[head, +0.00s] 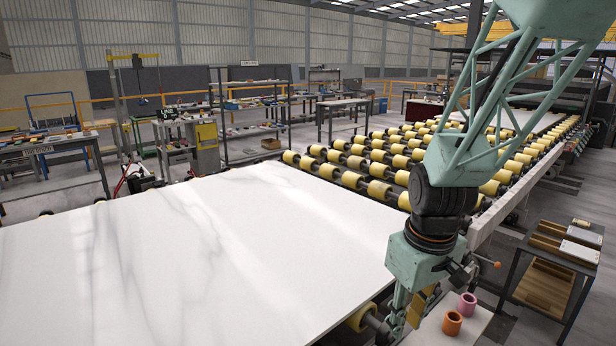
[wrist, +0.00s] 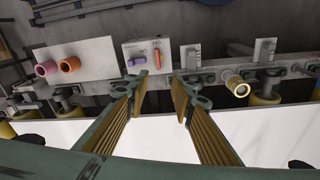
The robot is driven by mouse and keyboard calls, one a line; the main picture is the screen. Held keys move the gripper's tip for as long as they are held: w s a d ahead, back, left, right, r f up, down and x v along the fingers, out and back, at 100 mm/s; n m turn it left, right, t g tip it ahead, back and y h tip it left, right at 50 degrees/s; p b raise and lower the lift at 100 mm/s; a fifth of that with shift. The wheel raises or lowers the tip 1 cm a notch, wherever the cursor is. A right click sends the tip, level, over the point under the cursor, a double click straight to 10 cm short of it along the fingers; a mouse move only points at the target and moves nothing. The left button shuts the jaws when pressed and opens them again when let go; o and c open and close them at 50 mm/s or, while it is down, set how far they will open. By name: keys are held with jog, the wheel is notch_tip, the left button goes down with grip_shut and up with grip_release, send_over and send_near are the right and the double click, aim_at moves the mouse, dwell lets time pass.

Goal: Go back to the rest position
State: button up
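My gripper (head: 408,308) hangs pointing down at the near right edge of the white marbled slab (head: 200,250), beside the small stand with two cups. In the wrist view my gripper (wrist: 161,88) shows two fingers with ribbed yellowish pads set apart, with nothing between them. The slab's white surface (wrist: 240,135) lies below the fingers there. Parts of the gripper are hidden or cut off at the bottom of the head view.
An orange cup (head: 452,323) and a pink cup (head: 467,304) stand on a pale plate close to my gripper. A panel (wrist: 133,50) with purple and orange handles lies past the fingertips. Yellow rollers (head: 380,190) fill the back; a dark cart (head: 553,262) stands at the right.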

jog(key=s+r+m+t, duration=0.1)
jog(key=s+r+m, duration=0.1)
jog(key=s+r, duration=0.8)
jog(key=s+r+m+t, duration=0.1)
jog(key=s+r+m, duration=0.2)
jog(key=s+r, duration=0.8)
jog(key=shift+s+t, duration=0.3)
jog(key=shift+s, duration=2.2)
jog(key=shift+a, duration=0.1)
